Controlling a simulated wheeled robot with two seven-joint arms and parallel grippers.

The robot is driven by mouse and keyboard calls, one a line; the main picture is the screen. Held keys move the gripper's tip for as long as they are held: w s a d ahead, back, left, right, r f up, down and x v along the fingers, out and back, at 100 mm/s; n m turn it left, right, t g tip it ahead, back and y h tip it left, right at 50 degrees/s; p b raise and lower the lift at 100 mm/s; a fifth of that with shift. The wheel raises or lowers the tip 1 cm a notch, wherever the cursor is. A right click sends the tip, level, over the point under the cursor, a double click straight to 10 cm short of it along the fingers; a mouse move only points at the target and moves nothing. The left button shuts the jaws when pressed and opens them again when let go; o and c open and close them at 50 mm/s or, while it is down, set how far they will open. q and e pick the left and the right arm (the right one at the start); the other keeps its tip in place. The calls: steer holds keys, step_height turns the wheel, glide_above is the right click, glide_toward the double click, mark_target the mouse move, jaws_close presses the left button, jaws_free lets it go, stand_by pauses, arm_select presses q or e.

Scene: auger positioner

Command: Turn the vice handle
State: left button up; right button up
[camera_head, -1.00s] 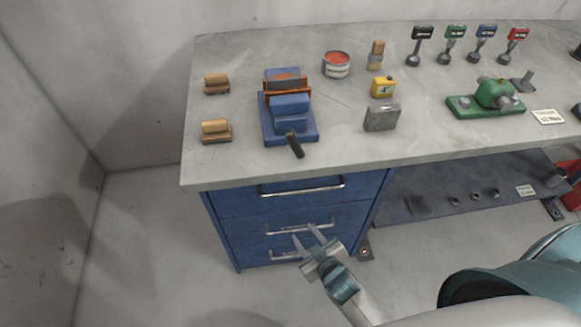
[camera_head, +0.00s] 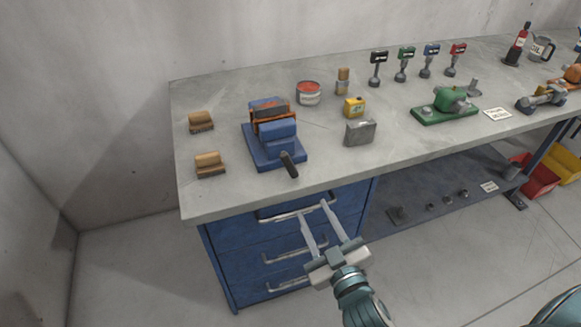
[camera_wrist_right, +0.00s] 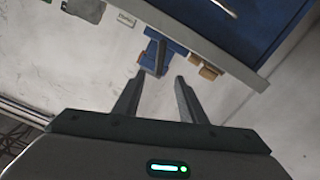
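The blue vice (camera_head: 277,143) with an orange-brown jaw part stands near the front left of the workbench. Its dark handle (camera_head: 289,165) sticks out from its front toward the bench's front edge. My right gripper (camera_head: 312,211) is open and empty, in front of the drawers and below the handle, apart from it. In the right wrist view the handle (camera_wrist_right: 161,57) and the vice (camera_wrist_right: 172,48) show beyond the two spread fingers (camera_wrist_right: 157,90). My left gripper is not in view.
The grey workbench (camera_head: 215,195) has blue drawers (camera_head: 235,250) with metal pulls below its front edge. Wooden brushes (camera_head: 210,165) lie left of the vice, a grey metal block (camera_head: 360,132) and yellow can (camera_head: 355,107) to the right. A green machine (camera_head: 445,105) stands further right.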

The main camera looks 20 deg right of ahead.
mark_target(291, 169)
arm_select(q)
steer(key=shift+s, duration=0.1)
